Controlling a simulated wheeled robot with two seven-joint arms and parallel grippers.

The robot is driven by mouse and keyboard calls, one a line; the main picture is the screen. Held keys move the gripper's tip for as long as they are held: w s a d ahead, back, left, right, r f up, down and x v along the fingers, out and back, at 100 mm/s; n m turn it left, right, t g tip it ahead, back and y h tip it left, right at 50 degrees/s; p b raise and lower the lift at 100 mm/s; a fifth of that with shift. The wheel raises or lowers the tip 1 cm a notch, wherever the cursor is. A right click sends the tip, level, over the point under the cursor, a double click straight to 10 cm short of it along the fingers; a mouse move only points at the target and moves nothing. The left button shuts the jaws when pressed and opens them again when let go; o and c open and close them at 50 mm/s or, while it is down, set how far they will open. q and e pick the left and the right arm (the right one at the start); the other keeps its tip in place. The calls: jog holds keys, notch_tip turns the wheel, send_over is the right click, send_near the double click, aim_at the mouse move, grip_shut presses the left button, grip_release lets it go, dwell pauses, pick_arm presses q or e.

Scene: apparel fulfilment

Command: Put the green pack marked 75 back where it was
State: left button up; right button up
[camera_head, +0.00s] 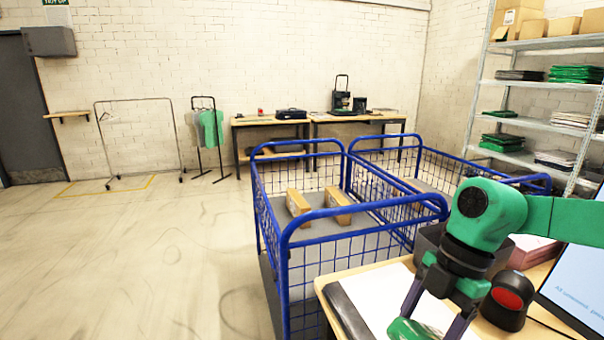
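My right gripper (430,322) reaches down over the table at the bottom right, with its two fingers apart. A green pack (408,329) shows at the fingers, at the bottom edge of the picture. The picture edge cuts off most of the pack and the fingertips, so I cannot tell whether the fingers grip it. No 75 mark can be read. Other green packs lie on the shelf rack at the right, on an upper shelf (576,74) and a lower shelf (502,142). My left gripper is not in view.
The table (330,283) bears a white sheet, a black and red device (508,300) and a screen (578,282). Blue wire carts (262,215) stand beyond it, one with two cardboard boxes. Open floor lies at left.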

aim_at(435, 329)
jog(key=w+d+f, duration=0.1)
jog(key=w+d+f+b, duration=0.1)
jog(key=d+f, duration=0.1)
jog(key=w+d+f+b, duration=0.1)
jog(key=w+d+f, duration=0.1)
jog(key=shift+d+f, duration=0.1)
jog(key=shift+f, duration=0.15)
jog(key=shift+s+a+r, duration=0.15)
jog(key=shift+a+r, duration=0.05)
jog(key=shift+a, duration=0.05)
jog(key=s+a+r, duration=0.1)
jog(key=a, duration=0.2)
jog(key=s+a+r, duration=0.1)
jog(key=a, duration=0.1)
jog(key=shift+s+a+r, duration=0.3)
jog(key=shift+s, duration=0.05)
